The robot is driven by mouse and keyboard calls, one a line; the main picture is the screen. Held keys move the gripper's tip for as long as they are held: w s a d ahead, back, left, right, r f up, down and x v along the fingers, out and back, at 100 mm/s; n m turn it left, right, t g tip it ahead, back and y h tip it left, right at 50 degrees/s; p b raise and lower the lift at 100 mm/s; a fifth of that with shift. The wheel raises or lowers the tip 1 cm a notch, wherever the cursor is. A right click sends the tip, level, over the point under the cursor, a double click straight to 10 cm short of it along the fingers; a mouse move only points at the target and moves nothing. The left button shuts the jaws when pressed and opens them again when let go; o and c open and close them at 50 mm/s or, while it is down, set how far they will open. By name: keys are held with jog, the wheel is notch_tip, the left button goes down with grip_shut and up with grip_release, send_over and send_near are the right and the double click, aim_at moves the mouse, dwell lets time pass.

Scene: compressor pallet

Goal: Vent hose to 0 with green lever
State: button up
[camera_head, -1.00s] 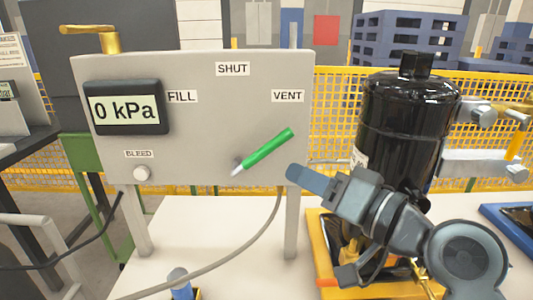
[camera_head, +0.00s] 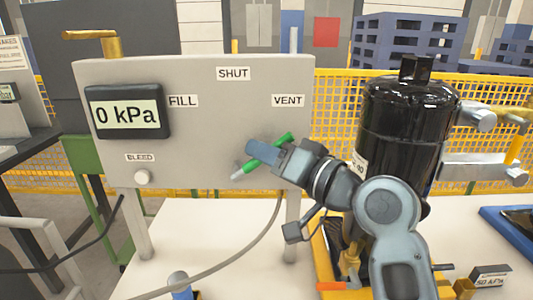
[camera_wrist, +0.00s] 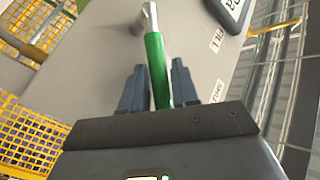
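The green lever (camera_head: 284,139) is on the grey panel (camera_head: 220,135) and points up and right toward the VENT label (camera_head: 288,100). The display (camera_head: 127,114) reads 0 kPa. My gripper (camera_head: 254,148) is at the lever in the head view and partly covers it. In the wrist view the lever (camera_wrist: 157,70) runs between the two blue fingers of my gripper (camera_wrist: 158,88). The fingers stand apart with a gap on each side of the lever. The hose (camera_head: 250,243) hangs below the panel and curves to the lower left.
A black compressor tank (camera_head: 400,130) stands to the right of the panel, close to my arm. A yellow mesh fence (camera_head: 335,90) is behind. A white bleed knob (camera_head: 142,177) is at the panel's lower left.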

jog(key=shift+c, duration=0.2)
grip_shut()
